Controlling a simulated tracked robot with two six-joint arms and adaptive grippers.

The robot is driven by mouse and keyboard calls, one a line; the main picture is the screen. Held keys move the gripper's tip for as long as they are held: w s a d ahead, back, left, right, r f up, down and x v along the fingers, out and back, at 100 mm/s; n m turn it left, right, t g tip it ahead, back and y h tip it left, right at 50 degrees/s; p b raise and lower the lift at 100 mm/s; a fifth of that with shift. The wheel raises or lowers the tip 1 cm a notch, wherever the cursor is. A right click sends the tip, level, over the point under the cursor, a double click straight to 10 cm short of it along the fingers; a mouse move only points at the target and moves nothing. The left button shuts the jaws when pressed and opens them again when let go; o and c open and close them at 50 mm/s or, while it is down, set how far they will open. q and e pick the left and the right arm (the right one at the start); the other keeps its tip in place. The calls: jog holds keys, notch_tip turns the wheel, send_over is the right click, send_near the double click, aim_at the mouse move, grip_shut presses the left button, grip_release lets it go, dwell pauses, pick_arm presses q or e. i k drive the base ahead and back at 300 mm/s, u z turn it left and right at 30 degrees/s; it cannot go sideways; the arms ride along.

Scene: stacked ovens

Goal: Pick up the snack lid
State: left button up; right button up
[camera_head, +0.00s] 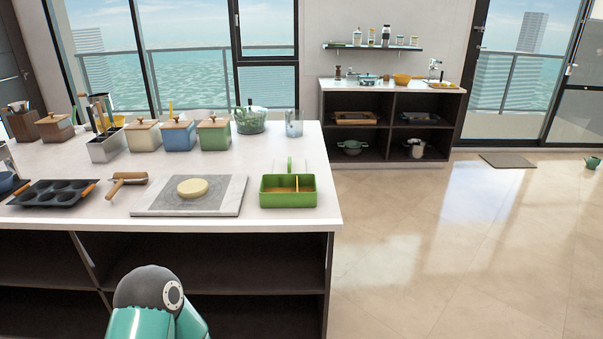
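A green open box (288,199) with an orange-yellow divider stands near the right front corner of the white-topped counter (180,218). Just behind it is a small, pale upright piece with a green edge (290,166); I cannot tell whether this is the snack lid or part of the box. No other thing in view is clearly the snack lid. A teal and grey part of my arm shows at the bottom left, in front of the counter. Neither of my grippers is in view.
A grey board (190,206) with a round of dough (192,188), a rolling pin (128,179) and a dark muffin tin (53,192) lie along the counter. Several lidded canisters (179,137) stand behind. Open floor (440,250) lies to the right, before a shelf unit (390,120).

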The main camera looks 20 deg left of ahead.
aim_at(289, 165)
jog(key=u, duration=0.15)
jog(key=i, duration=0.9)
jog(key=z, duration=0.05)
